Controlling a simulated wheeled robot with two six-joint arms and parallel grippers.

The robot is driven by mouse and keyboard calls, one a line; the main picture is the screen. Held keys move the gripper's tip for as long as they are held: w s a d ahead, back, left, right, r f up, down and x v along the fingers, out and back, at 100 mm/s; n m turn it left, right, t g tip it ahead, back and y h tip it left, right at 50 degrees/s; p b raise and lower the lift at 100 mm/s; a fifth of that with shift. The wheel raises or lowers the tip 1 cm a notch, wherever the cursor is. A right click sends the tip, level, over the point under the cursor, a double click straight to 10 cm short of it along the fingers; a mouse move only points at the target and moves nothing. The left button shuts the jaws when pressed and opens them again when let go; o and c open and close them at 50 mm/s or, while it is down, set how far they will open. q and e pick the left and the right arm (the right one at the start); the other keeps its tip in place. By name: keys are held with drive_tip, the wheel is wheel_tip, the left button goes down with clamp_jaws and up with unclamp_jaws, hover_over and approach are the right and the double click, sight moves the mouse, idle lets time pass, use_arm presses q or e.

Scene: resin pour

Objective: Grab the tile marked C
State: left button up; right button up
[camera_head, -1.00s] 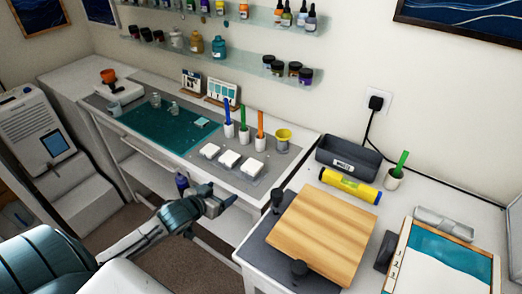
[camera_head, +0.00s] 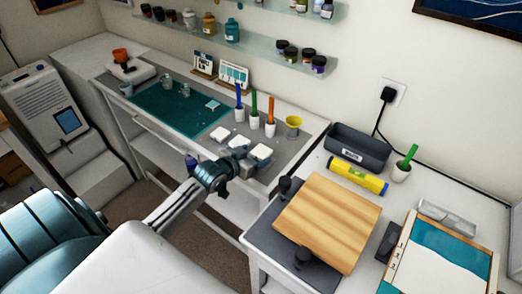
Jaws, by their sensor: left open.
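Three small white blocks sit in a row on the grey mat of the back-left bench: a left one (camera_head: 220,134), a middle one (camera_head: 239,142) and a right one (camera_head: 261,152). A pale flat square (camera_head: 212,104) lies on the teal cutting mat. No letter can be read on any of these, so I cannot tell which is marked C. My left gripper (camera_head: 240,162) is open at the bench's front edge, just in front of the middle and right blocks, and partly overlaps them in view. My right gripper is not in view.
Behind the blocks stand white cups with blue (camera_head: 239,102), green (camera_head: 254,112) and orange (camera_head: 270,116) sticks, and a yellow cup (camera_head: 293,125). The right table holds a wooden board (camera_head: 328,221), a yellow roll (camera_head: 357,176) and a grey waste bin (camera_head: 357,147).

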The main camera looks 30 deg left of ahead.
sight(261, 152)
use_arm(q)
drive_tip(key=shift+x, duration=1.4)
drive_tip(key=shift+s, duration=0.1)
drive_tip(key=shift+c, duration=0.8)
drive_tip(key=shift+d, duration=0.1)
drive_tip(key=c, duration=0.9)
